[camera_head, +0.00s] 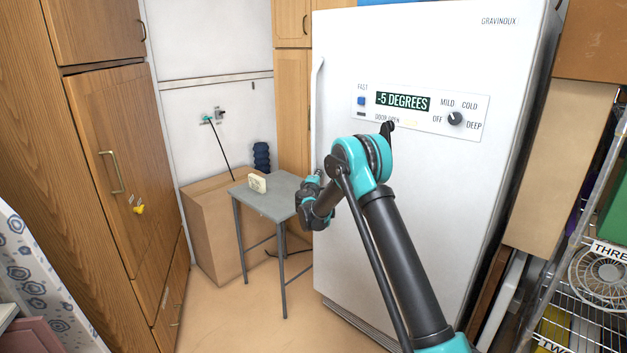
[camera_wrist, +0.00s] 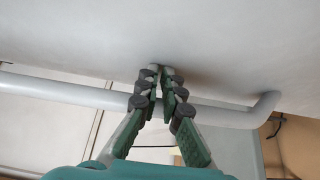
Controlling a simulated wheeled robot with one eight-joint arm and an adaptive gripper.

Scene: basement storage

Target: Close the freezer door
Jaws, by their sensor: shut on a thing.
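The white freezer door (camera_head: 420,60) faces me with its display and dial panel across the upper part. A "DOOR OPEN" label shows there with a faint yellow mark beside it. I cannot make out a gap at the door's edge. The light handle (camera_head: 317,95) runs down the left edge; its lower part is behind my arm. In the wrist view the handle (camera_wrist: 65,91) crosses as a pale bar beneath the door face. My gripper (camera_wrist: 160,75) is shut on this bar, fingertips close to the door face. In the head view my gripper (camera_head: 316,180) is at the door's left edge.
A small grey table (camera_head: 270,200) with a cream object (camera_head: 257,183) stands left of the freezer, before a cardboard box (camera_head: 205,235). Wooden cabinets (camera_head: 110,170) line the left. A wire shelf (camera_head: 590,300) is at the right. Floor (camera_head: 245,320) is clear in front.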

